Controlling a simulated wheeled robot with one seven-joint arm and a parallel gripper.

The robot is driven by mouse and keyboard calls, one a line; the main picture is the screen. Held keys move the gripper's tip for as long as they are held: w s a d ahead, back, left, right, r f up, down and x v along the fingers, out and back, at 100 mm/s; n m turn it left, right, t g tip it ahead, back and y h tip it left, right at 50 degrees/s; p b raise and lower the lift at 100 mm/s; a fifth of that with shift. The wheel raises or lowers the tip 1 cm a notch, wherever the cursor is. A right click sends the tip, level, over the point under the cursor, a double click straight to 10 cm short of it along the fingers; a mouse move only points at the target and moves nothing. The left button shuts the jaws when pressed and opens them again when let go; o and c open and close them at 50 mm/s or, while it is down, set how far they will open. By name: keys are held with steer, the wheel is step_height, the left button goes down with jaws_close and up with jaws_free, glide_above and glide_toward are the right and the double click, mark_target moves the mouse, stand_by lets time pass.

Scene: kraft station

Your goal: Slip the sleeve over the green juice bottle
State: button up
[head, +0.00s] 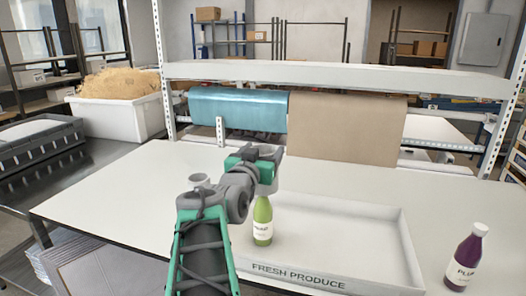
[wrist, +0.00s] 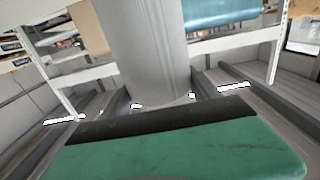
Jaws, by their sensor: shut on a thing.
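The green juice bottle (head: 263,222) stands upright inside the white tray, near its left end. My gripper (head: 264,160) is above the bottle in the head view. In the wrist view, a pale grey cylinder, which looks like the sleeve (wrist: 148,45), stands between the fingers of my gripper (wrist: 160,103), and they are shut on it. In the head view the sleeve is mostly hidden by the gripper and arm. The bottle's top is close under the gripper; whether the sleeve touches it or surrounds it I cannot tell.
The white tray (head: 378,214) marked FRESH PRODUCE lies on the white table (head: 110,205). A purple plum bottle (head: 465,258) stands right of the tray. Teal (head: 238,108) and brown (head: 345,128) paper rolls hang behind, under a white shelf (head: 340,78).

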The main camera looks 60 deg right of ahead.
mark_target(261, 208)
steer(key=shift+f+b, duration=8.3)
steer(key=shift+b, duration=0.5)
steer(key=o, duration=0.9)
steer(key=shift+c, duration=0.2)
step_height(261, 208, up, 24)
steer(key=p, duration=2.3)
steer(key=w+a+f+n+t+y+b, duration=0.2)
steer(key=w+a+f+n+t+y, duration=0.35)
steer(key=w+f, duration=0.8)
steer(key=w+a+f+n+t+y, duration=0.2)
steer(key=w+a+f+t, duration=0.1)
steer(key=a, duration=0.4)
steer(key=w+a+f+n+t+y+b, duration=0.1)
steer(key=w+a+f+n+t+y, duration=0.1)
steer(key=w+a+f+n+t, duration=0.1)
steer(key=w+a+f+t, duration=0.1)
steer(key=w+a+f, duration=0.1)
steer(key=w+a, duration=0.1)
steer(key=shift+a, duration=0.6)
